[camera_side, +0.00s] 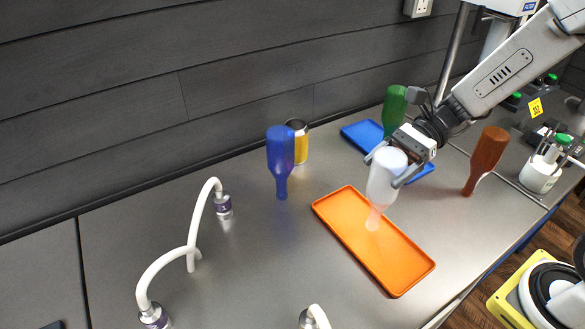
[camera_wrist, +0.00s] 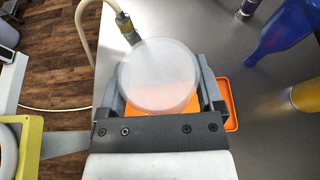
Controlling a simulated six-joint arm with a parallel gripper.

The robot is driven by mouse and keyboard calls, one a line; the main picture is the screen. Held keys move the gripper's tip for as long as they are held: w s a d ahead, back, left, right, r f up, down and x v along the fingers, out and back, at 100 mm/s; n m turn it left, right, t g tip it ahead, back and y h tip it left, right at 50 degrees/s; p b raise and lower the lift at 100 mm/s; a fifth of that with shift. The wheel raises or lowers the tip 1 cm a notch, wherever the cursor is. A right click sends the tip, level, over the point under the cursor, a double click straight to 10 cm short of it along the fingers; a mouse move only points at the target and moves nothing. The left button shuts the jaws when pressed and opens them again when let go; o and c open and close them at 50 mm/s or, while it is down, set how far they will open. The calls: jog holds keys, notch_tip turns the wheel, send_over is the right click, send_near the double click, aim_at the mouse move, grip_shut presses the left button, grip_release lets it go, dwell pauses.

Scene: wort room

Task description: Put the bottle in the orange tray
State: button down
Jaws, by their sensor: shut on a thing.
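My gripper (camera_side: 399,168) is shut on a white translucent bottle (camera_side: 383,180), which is upside down with its neck pointing down. In the side view the bottle is in front of the orange tray (camera_side: 345,231), its neck overlapping the tray; I cannot tell whether it touches the tray floor. In the wrist view the round base of the bottle (camera_wrist: 158,78) fills the space between the fingers of my gripper (camera_wrist: 160,95). The orange tray (camera_wrist: 232,110) shows behind and beside it, mostly hidden. No other thing shows in the tray.
A blue bottle (camera_side: 280,155) stands neck down left of the tray, by a yellow can (camera_side: 298,145). A green bottle (camera_side: 394,108) stands by a blue tray (camera_side: 360,133). A brown bottle (camera_side: 487,158) stands at right. A white curved hose (camera_side: 195,225) rises at left.

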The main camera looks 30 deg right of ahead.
aim_at(371, 191)
jog(key=shift+f, duration=1.55)
grip_release()
jog(key=v, duration=1.2)
